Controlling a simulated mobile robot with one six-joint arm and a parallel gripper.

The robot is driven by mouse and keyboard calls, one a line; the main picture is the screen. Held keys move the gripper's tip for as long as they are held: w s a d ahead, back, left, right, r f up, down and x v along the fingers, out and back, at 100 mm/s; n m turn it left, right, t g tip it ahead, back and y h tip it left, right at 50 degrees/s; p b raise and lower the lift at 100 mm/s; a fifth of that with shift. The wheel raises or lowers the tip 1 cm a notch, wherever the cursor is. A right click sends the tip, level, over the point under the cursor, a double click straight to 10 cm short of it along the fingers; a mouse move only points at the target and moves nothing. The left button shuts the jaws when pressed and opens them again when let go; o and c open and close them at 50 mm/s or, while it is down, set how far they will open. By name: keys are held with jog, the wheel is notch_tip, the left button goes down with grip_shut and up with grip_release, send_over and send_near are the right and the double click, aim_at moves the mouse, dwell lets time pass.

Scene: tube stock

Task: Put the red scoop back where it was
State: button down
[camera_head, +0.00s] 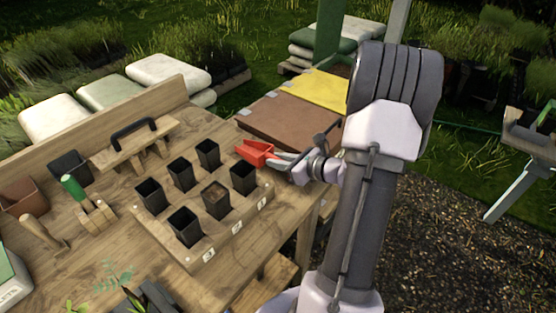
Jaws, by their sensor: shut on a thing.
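The red scoop (254,152) is in my gripper (280,160), at the right end of the workbench. My gripper is shut on the scoop's right end, and the fingers hide part of it. The scoop's open side faces up and its bowl points left. It appears to be in front of the brown panel's near edge; I cannot tell whether it touches anything below.
A wooden rack (206,252) with several black square pots stands on the bench, left of the scoop. A brown panel (288,122) and a yellow panel (318,88) lie behind. A green-handled tool (74,188), a trowel (40,230) and a terracotta pot (22,199) are at left.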

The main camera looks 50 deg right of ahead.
jog(key=shift+f, duration=0.2)
jog(key=c, duration=1.2)
grip_release()
jog(key=shift+c, duration=0.2)
jog(key=p+v, duration=0.6)
jog(key=v, duration=1.2)
jog(key=w+a+r+n+g+y, duration=0.2)
jog(key=w+a+r+n+g, duration=0.1)
jog(key=a+n, duration=0.4)
jog(key=w+a+r+n+g+y, duration=0.1)
jog(key=w+a+r+n+g, duration=0.2)
jog(key=a, duration=0.7)
jog(key=w+a+r+n+g+y, duration=0.2)
jog(key=a+n, duration=0.5)
jog(key=a, duration=0.1)
jog(key=s+a+r+n+h, duration=0.2)
jog(key=s+a+r+n, duration=0.1)
jog(key=a+n, duration=0.3)
jog(key=s+a+r+n+h, duration=0.2)
jog(key=s+a+r+n, duration=0.1)
jog(key=a+n, duration=0.2)
jog(key=n, duration=0.2)
jog(key=shift+a+r+n+b, duration=0.3)
jog(key=shift+a+r, duration=0.05)
jog(key=shift+a, duration=0.05)
